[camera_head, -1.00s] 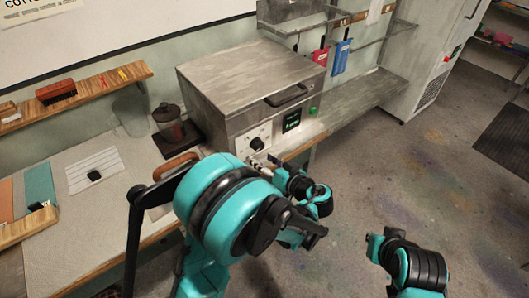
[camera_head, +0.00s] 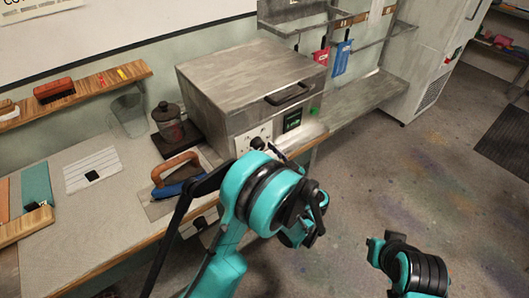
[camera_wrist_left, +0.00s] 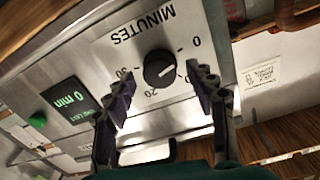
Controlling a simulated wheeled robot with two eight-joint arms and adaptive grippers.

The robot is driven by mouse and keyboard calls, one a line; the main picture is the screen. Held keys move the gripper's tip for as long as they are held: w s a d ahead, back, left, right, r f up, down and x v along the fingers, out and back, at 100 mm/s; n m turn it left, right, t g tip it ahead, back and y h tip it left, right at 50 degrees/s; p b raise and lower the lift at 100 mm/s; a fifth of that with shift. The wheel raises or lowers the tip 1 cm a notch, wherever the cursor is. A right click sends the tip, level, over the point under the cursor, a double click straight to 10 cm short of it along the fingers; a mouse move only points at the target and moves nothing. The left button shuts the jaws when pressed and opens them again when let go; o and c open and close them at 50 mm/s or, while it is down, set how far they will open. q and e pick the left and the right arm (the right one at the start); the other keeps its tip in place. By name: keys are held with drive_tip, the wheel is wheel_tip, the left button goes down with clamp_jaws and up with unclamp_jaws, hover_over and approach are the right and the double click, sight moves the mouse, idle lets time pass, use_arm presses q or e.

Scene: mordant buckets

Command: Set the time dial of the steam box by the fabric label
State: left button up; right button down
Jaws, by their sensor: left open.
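The time dial (camera_wrist_left: 158,68) is a black knob on a white plate marked MINUTES, on the front of the grey steam box (camera_head: 240,80). In the left wrist view the plate is upside down and the knob's pale mark points right. The display (camera_wrist_left: 68,100) reads 0 min. In the head view the dial (camera_head: 257,143) is partly hidden by my arm. My left gripper (camera_wrist_left: 160,92) is open, its fingers to either side of the dial; I cannot tell whether they touch it. My right gripper (camera_head: 374,246) is low at right, away from the box. I cannot identify the fabric label with certainty.
A green button (camera_wrist_left: 37,119) sits beside the display. A white striped cloth (camera_head: 92,170) with a black tag lies on the table. The floor at right is open.

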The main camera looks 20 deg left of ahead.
use_arm(q)
drive_tip(key=shift+c, duration=0.3)
drive_tip(key=c, duration=1.1)
drive_tip(key=m+b, duration=0.1)
drive_tip(key=m, duration=0.2)
drive_tip(key=m+b, duration=0.1)
drive_tip(key=m, duration=0.2)
drive_tip(key=shift+w+m, duration=0.1)
drive_tip(key=shift+m, duration=0.2)
drive_tip(key=m+b, duration=0.1)
drive_tip(key=m, duration=0.2)
drive_tip(key=shift+m+g+b, duration=0.3)
drive_tip(key=shift+m+b, duration=0.05)
drive_tip(key=shift+m, duration=1.55)
